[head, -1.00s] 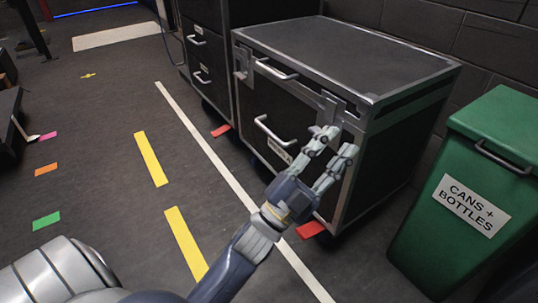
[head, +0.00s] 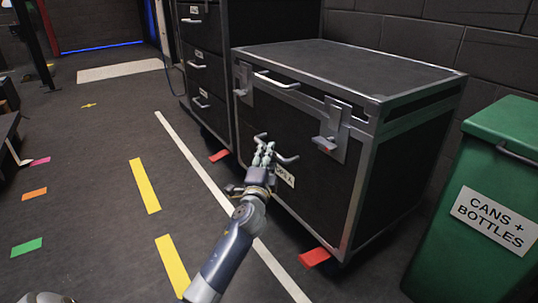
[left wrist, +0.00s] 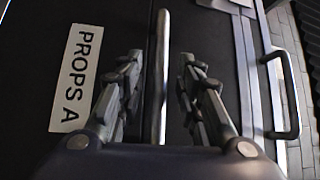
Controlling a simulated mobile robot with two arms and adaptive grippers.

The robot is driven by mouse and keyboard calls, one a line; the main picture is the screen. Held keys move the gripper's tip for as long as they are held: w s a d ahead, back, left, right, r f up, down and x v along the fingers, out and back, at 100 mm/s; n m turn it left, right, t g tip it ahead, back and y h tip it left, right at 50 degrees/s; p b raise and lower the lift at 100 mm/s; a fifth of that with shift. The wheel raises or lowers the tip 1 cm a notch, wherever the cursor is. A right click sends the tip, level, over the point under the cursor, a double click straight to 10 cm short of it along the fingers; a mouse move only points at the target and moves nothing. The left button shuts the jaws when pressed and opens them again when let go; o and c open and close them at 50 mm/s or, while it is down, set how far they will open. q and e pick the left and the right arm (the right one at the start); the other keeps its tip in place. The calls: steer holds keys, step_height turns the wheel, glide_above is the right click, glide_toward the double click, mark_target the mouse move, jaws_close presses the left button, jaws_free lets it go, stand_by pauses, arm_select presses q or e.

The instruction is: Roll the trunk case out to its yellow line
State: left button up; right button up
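The trunk case (head: 345,65) is black with metal edges and stands on the floor right of centre in the head view. A label reading PROPS A (left wrist: 74,78) is on its front. My left gripper (head: 265,152) is at the case's lower front handle (head: 289,160). In the left wrist view that handle (left wrist: 161,80) runs between the two spread fingers of my left gripper (left wrist: 160,62), with gaps on both sides. Two yellow lines, a farther one (head: 145,186) and a nearer one (head: 172,266), lie on the floor left of the case. My right gripper is not in view.
A white line (head: 195,165) runs between case and yellow lines. A drawer cabinet (head: 205,65) stands behind left, a green bin (head: 480,255) right.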

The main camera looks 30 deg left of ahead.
arm_select(q)
steer(key=shift+b+x, duration=0.45)
steer(key=shift+x, duration=1.15)
jaws_close()
steer(key=shift+s, duration=0.1)
